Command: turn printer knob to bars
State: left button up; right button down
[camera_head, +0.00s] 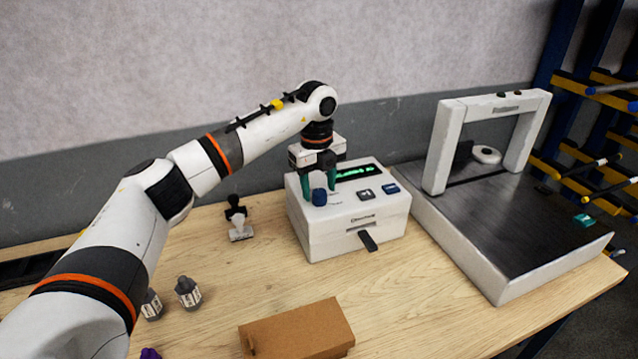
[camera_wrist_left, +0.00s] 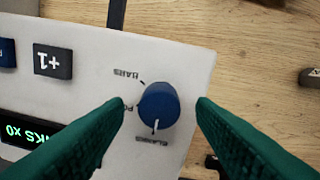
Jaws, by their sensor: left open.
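The label printer (camera_head: 350,222) is a white box on the wooden table, with a lit green display and buttons on top. Its round blue knob (camera_head: 319,197) also shows in the left wrist view (camera_wrist_left: 158,104). The BARS label (camera_wrist_left: 127,73) is up and left of the knob, upside down there; a label between is partly hidden by a finger. My left gripper (camera_head: 319,190) is open, its green fingers on either side of the knob with gaps visible. My right gripper is not in view.
A +1 button (camera_wrist_left: 53,61) and a blue button (camera_head: 391,187) sit beside the display (camera_head: 354,172). A black-handled stamp (camera_head: 238,220) stands left of the printer. A white framed machine (camera_head: 505,215) stands at right.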

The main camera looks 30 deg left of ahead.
pick_arm(q)
jog(key=shift+f, duration=0.35)
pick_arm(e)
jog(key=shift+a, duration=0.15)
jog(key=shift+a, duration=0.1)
pick_arm(q)
jog(key=c, duration=1)
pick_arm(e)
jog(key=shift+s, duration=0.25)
